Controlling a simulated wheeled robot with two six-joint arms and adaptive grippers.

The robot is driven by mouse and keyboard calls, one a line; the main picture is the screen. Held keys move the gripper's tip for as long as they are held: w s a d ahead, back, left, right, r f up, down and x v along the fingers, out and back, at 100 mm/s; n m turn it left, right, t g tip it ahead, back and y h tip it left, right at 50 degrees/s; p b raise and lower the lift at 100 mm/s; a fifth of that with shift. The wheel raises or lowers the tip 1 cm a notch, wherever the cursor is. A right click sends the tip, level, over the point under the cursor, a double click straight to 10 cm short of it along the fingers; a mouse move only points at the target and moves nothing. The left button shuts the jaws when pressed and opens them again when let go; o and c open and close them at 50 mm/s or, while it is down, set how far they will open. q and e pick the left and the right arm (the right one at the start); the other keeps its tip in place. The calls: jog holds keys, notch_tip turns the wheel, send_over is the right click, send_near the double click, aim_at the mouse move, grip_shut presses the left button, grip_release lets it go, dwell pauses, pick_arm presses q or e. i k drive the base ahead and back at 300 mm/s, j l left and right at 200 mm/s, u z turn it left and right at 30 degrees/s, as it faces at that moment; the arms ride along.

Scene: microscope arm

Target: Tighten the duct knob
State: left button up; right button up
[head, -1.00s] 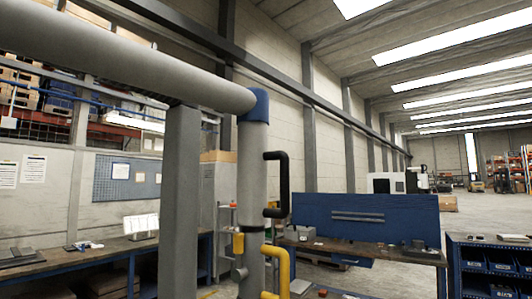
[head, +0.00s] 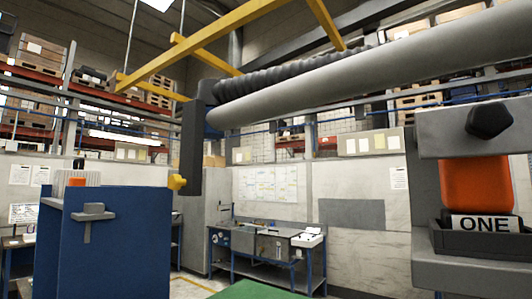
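A large grey duct (head: 370,75) runs from the upper right toward the middle of the head view. A ribbed dark hose (head: 290,72) lies along its upper side. At its left end is a dark grey upright bracket (head: 192,135). A small yellow knob (head: 177,182) sticks out to the left, low on this bracket. A black knob (head: 489,120) sits on a grey clamp-like frame (head: 460,275) at the right edge. I cannot tell how tight either knob is. Neither of my grippers shows.
The grey frame holds an orange block (head: 476,185) above a black holder marked ONE. A blue cabinet (head: 120,240) stands at left. A green surface (head: 255,291) lies at the bottom middle. A workbench (head: 262,248) stands behind; yellow beams (head: 205,42) hang overhead.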

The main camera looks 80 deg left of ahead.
aim_at(175, 182)
jog(key=u, duration=3.1)
